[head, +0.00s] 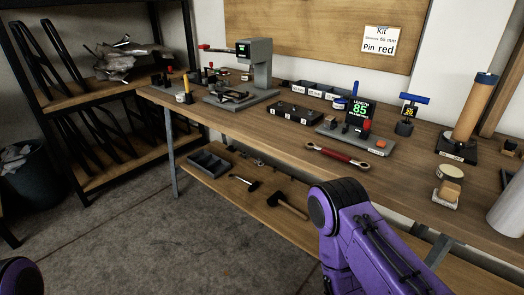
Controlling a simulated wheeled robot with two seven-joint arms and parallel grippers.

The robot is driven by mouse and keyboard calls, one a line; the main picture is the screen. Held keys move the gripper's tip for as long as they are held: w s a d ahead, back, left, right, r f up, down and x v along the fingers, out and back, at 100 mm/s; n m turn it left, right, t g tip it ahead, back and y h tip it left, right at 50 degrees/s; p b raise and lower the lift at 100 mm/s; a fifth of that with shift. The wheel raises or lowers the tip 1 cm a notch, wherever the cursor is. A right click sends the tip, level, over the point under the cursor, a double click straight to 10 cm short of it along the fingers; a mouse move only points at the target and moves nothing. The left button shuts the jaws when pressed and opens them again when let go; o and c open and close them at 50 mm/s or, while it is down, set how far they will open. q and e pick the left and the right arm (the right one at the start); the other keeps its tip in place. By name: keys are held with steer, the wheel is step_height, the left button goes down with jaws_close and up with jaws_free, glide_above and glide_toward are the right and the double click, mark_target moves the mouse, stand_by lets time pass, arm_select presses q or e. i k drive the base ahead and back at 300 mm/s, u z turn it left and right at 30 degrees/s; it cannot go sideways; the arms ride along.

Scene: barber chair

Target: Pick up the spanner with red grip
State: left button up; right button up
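The spanner with red grip (341,155) lies near the front edge of the wooden workbench (425,160), right of the picture's middle. It has a red handle and pale metal ends, and lies slanted, its right end nearer me. My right arm rises in the lower right, in front of and below the spanner, apart from it in the picture. Its gripper is not visible. Only a small purple piece of my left arm shows at the lower left corner. Its gripper is out of view.
Behind the spanner is a device with a green "LENGTH 85" display (361,112). Left of it is a black block (294,114); further left stands a grey press (262,65). Right are a round tin (450,172) and a wooden cylinder (474,105). A lower shelf (225,190) holds tools, including a hammer.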

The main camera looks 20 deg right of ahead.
mark_target(347, 159)
steer(key=u, duration=0.8)
steer(key=i, duration=1.3)
steer(key=z, duration=2.7)
